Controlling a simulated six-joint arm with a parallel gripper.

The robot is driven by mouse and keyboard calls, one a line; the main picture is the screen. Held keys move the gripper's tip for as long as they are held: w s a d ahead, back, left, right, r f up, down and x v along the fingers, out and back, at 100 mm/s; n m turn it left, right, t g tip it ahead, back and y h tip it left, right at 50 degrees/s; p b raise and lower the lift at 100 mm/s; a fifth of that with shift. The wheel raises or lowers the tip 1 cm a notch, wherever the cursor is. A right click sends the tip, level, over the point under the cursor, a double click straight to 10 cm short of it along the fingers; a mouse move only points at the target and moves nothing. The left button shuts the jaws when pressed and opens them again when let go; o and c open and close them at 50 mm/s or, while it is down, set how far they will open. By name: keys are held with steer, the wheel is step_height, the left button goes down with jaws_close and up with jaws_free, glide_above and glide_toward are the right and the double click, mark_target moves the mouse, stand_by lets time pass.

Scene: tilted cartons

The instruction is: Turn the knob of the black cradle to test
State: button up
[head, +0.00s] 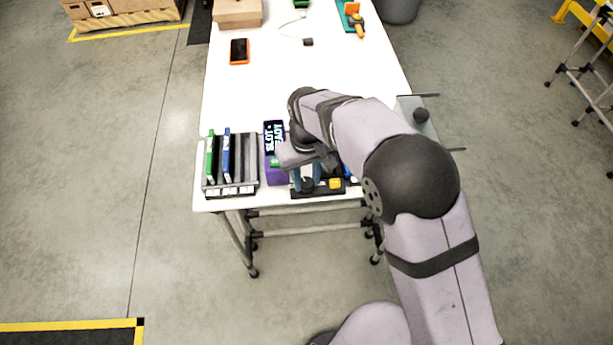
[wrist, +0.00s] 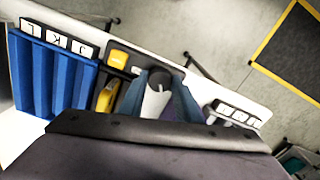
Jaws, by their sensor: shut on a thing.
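The black cradle (head: 320,191) sits at the front edge of the white table, partly hidden under my arm. Its dark round knob (head: 307,185) is on the front part, beside a yellow button (head: 335,183). My gripper (head: 306,178) points down over the cradle, its bluish fingers closed on the two sides of the knob. In the wrist view the knob (wrist: 160,77) shows between the fingertips (wrist: 160,88), with a pale pointer mark. The yellow button (wrist: 118,57) shows to its left. I cannot read any markings around the knob.
A purple unit (head: 275,173) with a lit "SLOT READY" display stands left of the cradle. Further left is a grey rack (head: 248,170) holding green and blue boards. A blue rack (wrist: 45,75) with lettered labels is beside the cradle. An orange-edged phone (head: 239,51) lies farther back; mid-table is clear.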

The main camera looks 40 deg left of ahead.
mark_target(307, 182)
steer(key=shift+n, duration=1.3)
steer(key=shift+a, duration=0.1)
steer(key=o, duration=1.1)
steer(key=shift+c, duration=0.2)
steer(key=shift+r+b, duration=1)
steer(key=shift+r, duration=2.7)
